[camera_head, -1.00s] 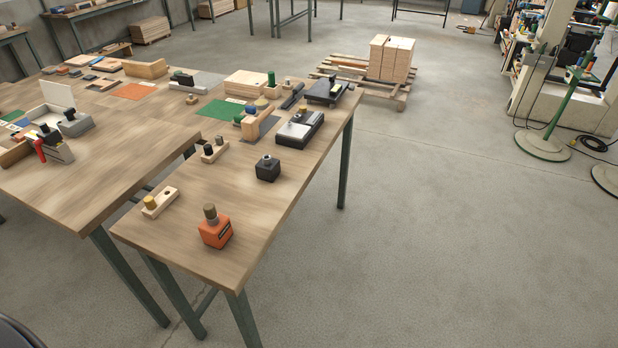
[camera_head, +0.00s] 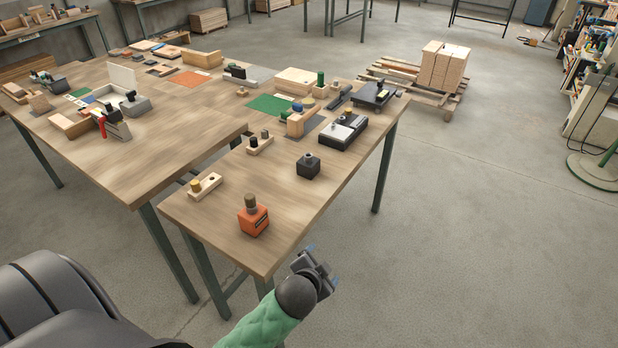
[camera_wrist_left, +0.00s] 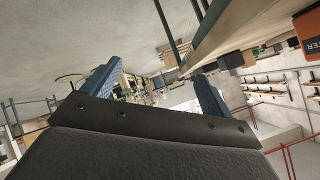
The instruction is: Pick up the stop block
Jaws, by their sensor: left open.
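I cannot tell for sure which piece is the stop block. Candidates on the near table are an orange block (camera_head: 253,220) with a brown knob and dark label, a black block (camera_head: 308,167) with a round top, and a small wooden block (camera_head: 205,186) with a yellow peg. The orange block also shows, cut off, at the right edge of the left wrist view (camera_wrist_left: 309,32). My left gripper (camera_head: 324,264) is open and empty, just off the table's near right edge, apart from every block. Its two blue-padded fingers stand wide apart in the left wrist view (camera_wrist_left: 157,88). My right gripper is not in view.
The near table (camera_head: 215,240) has bare wood around the orange block. Farther back are a second wooden peg block (camera_head: 259,145), a black-and-silver device (camera_head: 343,131) and a wooden block with knobs (camera_head: 300,121). A pallet with boxes (camera_head: 443,68) stands on the floor behind.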

